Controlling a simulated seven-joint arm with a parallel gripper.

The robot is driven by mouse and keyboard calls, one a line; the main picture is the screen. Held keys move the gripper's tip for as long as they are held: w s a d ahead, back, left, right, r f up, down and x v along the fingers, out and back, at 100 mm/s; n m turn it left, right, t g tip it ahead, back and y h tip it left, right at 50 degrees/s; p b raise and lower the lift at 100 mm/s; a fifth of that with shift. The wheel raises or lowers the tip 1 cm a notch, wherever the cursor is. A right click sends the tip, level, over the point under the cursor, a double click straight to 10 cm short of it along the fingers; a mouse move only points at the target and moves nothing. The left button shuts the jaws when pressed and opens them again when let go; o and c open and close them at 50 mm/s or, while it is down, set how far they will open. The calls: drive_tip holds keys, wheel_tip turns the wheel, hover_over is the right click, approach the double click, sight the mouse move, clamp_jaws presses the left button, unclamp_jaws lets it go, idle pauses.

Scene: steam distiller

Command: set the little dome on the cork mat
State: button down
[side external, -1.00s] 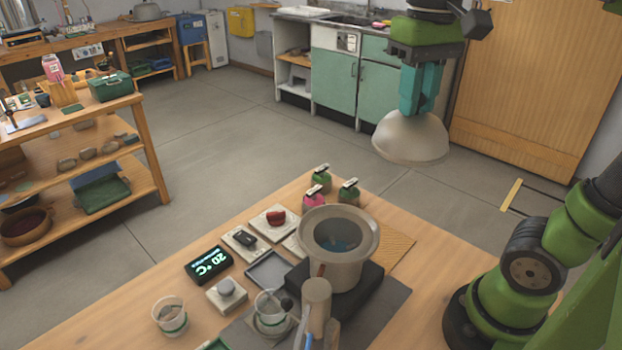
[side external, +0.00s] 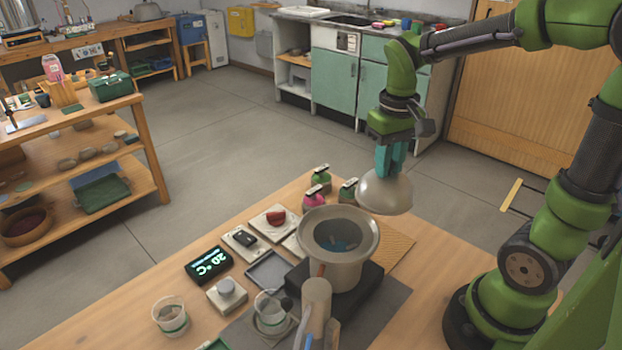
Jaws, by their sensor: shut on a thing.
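The little dome (side external: 385,192) is a pale beige, rounded cap. My gripper (side external: 391,168), with teal fingers, points down and is shut on the top of the dome. The dome hangs upright, just right of and behind the open pot (side external: 340,262). The cork mat (side external: 397,247) is a tan, striped square on the table to the right of the pot. The pot hides part of it. The dome appears above the mat's far side; its exact height cannot be told.
The pot stands on a dark block (side external: 372,283). Several small bottles with green or pink bodies, one of them pink (side external: 314,198), stand behind it. A display reading 20 °C (side external: 209,264), small square plates and glass cups sit left and in front. The table's right part (side external: 440,268) is clear.

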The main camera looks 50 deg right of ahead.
wheel_tip(320, 180, down, 13)
drive_tip(key=shift+f, duration=0.2)
idle(0.3)
drive_tip(key=shift+f, duration=0.1)
drive_tip(key=c, duration=0.9)
unclamp_jaws()
drive_tip(key=shift+c, duration=0.2)
wheel_tip(320, 180, up, 12)
drive_tip(key=shift+f, duration=0.1)
drive_tip(key=shift+a+r, duration=0.15)
drive_tip(key=shift+r, duration=0.2)
drive_tip(key=s+a+r+t+y, duration=0.2)
drive_tip(key=s+a+r+t, duration=0.3)
drive_tip(key=a+r+t, duration=0.1)
drive_tip(key=shift+a+t, duration=0.6)
drive_tip(key=shift+a, duration=0.4)
